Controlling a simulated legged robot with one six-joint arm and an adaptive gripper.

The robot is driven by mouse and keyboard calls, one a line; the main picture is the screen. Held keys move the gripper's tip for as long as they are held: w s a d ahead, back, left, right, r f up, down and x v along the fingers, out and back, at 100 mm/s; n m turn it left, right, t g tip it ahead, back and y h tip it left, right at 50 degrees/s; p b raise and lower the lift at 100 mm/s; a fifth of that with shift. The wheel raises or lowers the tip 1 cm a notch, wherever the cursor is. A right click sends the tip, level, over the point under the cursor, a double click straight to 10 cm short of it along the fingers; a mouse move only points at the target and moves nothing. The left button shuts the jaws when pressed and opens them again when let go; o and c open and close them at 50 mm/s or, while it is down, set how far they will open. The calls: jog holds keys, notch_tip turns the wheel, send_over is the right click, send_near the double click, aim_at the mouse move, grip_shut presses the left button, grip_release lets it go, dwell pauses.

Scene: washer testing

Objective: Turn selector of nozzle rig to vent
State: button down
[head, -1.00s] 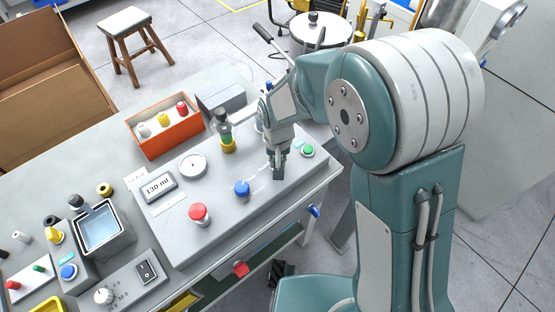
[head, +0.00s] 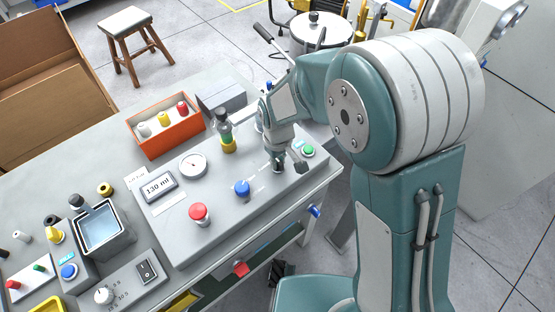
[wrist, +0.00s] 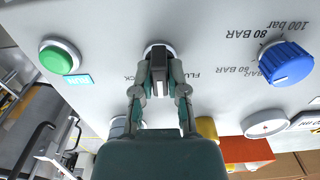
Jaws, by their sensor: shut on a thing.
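The nozzle rig is a grey sloped panel (head: 178,232) on the bench. Its selector (wrist: 158,52) is a dark handle on a round metallic base, partly hidden behind my fingers in the wrist view. My gripper (wrist: 160,75) is shut on the selector, its fingers on either side of the handle. In the head view my gripper (head: 286,165) is low over the panel's right end, and a dark block shows at its right side. Printed words flank the selector in the wrist view, partly covered; I cannot read a vent mark.
A green button (head: 308,151) is close to the right of my gripper. A blue knob (head: 242,188) with BAR marks and a red button (head: 199,213) are to the left. A gauge (head: 193,165), a yellow-based fitting (head: 229,146) and an orange bin (head: 160,147) stand farther back.

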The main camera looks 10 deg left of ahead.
aim_at(277, 160)
dwell(0.4)
jog(key=c, duration=0.7)
grip_release()
jog(key=shift+o, duration=0.2)
notch_tip(277, 160, up, 12)
jog(key=shift+a, duration=0.1)
